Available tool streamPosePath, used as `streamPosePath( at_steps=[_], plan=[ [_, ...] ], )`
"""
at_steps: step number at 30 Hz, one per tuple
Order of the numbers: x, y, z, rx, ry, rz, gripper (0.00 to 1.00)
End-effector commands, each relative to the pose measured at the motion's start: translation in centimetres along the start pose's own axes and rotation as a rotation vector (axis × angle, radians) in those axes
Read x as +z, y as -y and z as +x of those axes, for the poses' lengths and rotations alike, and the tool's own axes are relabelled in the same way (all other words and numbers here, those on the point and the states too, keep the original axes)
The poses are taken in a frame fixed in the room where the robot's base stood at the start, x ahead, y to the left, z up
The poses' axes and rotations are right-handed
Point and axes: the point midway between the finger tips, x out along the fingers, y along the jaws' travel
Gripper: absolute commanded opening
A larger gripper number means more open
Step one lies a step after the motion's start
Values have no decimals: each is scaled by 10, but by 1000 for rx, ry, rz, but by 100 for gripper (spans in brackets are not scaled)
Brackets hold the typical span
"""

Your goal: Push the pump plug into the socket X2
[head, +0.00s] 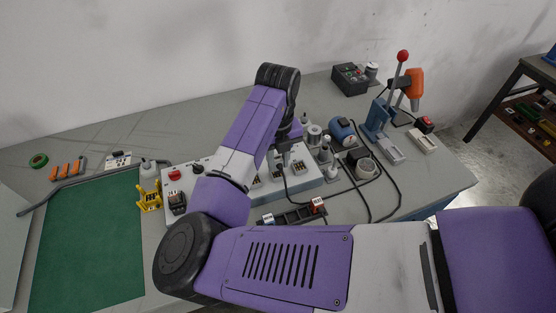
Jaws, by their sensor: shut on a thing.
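My gripper (284,151) points down over the white panel box (309,181) in the middle of the bench. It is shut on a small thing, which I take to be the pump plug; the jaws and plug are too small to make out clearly. A black cable (285,181) hangs from the jaws and curves down past the box's front. Dark sockets (277,176) with small labels sit on the box top just below the gripper. I cannot read which is X2, and my arm hides part of the box. I cannot tell whether the plug touches a socket.
A black strip (291,216) with labelled pieces lies in front of the box. A blue motor-like unit (342,131), bottles and loose cables stand to the right. A lever press (379,118) is farther right. A yellow holder (150,197) and green mat (90,240) are left.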

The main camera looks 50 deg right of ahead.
Motion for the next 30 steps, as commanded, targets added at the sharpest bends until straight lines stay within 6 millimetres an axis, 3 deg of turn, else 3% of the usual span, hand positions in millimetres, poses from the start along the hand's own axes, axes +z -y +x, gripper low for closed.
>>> streamPosePath(
  at_steps=[30],
  plan=[
    [0,0,13,0,0,0,0]
  ],
)
